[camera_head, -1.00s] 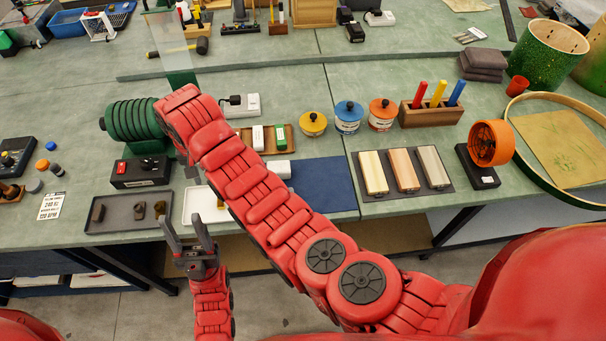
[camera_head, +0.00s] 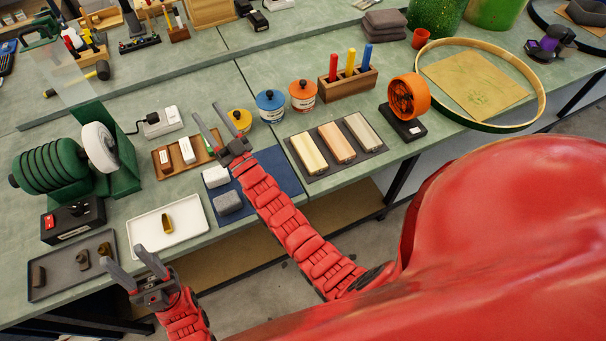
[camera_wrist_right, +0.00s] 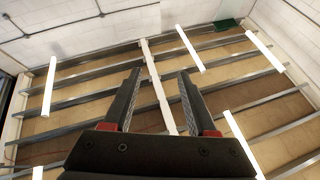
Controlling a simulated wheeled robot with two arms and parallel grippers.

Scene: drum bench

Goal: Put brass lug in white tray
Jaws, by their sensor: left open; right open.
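The white tray (camera_head: 189,216) lies on the bench near its front edge. A brass lug (camera_head: 167,223) lies inside it, near the middle, touched by no gripper. My left gripper (camera_head: 134,263) is open and empty, in front of the tray and left of the lug. My right gripper (camera_head: 206,109) is open and empty, pointing up above the bench beyond the blue mat. In the right wrist view its fingers (camera_wrist_right: 158,98) stand apart with nothing between them, against the ceiling.
A grey tray (camera_head: 62,279) with three dark metal pieces lies left of the white tray. A green machine with a white wheel (camera_head: 98,147) stands behind. The blue mat (camera_head: 285,170) with grey and white blocks lies to the right. Small lidded tins (camera_head: 270,106) stand beyond my right gripper.

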